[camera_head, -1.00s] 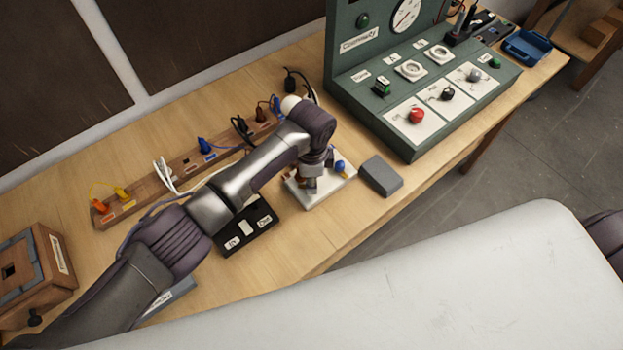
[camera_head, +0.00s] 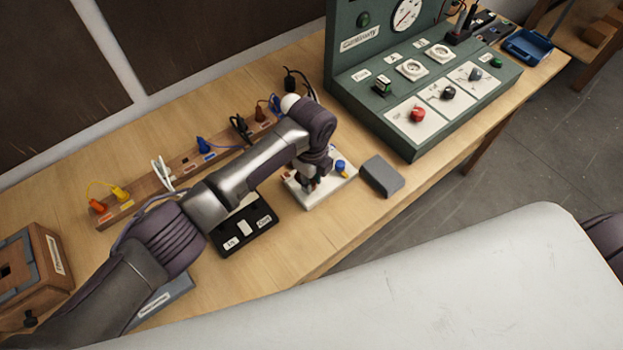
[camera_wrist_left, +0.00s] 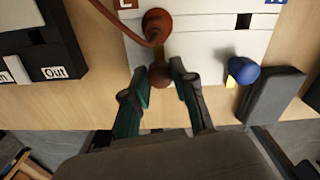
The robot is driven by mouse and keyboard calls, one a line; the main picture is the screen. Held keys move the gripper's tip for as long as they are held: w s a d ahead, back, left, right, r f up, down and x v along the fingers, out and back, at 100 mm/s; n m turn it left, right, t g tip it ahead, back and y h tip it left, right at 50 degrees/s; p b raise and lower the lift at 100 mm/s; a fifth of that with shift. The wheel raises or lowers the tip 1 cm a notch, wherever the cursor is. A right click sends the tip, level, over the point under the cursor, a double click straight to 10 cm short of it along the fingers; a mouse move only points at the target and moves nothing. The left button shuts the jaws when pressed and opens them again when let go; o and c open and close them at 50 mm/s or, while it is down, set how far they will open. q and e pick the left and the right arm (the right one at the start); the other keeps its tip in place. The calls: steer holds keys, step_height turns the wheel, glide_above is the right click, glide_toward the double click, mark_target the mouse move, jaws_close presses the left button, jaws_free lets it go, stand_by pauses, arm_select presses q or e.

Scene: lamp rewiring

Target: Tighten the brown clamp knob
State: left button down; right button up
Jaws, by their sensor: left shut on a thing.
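The brown clamp knob (camera_wrist_left: 161,76) sits at the front edge of the white terminal block (camera_wrist_left: 210,70) in the left wrist view. My left gripper (camera_wrist_left: 160,70) has its two fingers on either side of the knob and is shut on it. A brown wire end (camera_wrist_left: 157,24) lies just behind the knob, on the block. A blue knob (camera_wrist_left: 242,70) with a yellow part stands to the right. In the head view the white block (camera_head: 318,199) is partly hidden under my left gripper (camera_head: 312,184). My right gripper is not visible.
A grey block (camera_head: 381,176) lies right of the white block. A black In/Out box (camera_head: 246,240) stands to its left. Behind is a wooden rail (camera_head: 180,178) with colored plugs. The green test panel (camera_head: 400,130) stands at the back right.

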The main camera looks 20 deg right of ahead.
mark_target(312, 183)
arm_select(q)
steer(key=shift+r, duration=0.1)
stand_by(0.4)
steer(key=c, duration=0.9)
jaws_free()
steer(key=shift+c, duration=0.2)
step_height(312, 183, up, 12)
